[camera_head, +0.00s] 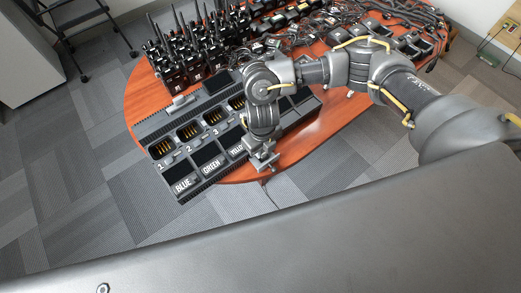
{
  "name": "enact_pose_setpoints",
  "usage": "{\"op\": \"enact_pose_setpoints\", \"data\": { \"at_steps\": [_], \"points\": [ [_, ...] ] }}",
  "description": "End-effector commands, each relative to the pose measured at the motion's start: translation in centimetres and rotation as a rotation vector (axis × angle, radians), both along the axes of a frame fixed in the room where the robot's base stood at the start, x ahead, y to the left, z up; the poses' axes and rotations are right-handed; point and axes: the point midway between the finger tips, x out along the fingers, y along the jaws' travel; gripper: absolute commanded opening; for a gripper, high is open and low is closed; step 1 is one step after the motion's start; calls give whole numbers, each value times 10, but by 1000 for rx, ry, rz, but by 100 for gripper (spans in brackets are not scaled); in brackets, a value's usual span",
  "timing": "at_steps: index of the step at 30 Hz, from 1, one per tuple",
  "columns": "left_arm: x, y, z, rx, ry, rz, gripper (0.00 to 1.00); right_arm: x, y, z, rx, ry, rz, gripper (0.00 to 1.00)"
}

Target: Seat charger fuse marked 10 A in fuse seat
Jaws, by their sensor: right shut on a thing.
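The charger (181,154) is a long dark unit near the front edge of the table, with numbered bays and front labels reading BLUE, GREEN and a partly hidden YELLOW. My right gripper (264,163) points down at the charger's front edge, to the right of the YELLOW label. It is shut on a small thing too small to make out. The 10 A fuse and the fuse seat cannot be told apart at this size; my right arm hides part of the charger. My left gripper is not in view.
The charger stands on an oval wooden table (143,105). Several upright black radios (196,62) stand behind it. Headsets and cables (318,28) lie toward the back right. A step ladder (80,22) stands at the far left. Carpet (75,150) is clear around the table.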

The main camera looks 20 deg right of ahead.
Motion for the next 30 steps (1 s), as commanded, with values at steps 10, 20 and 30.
{"op": "enact_pose_setpoints", "data": {
  "at_steps": [10,20,30],
  "points": [
    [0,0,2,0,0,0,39,0,0,-15,0,-1,0,0],
    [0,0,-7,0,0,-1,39,0,0,-24,0,-1,-1,0],
    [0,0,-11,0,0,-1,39,-3,0,-31,-1,6,0,28]
  ]
}}
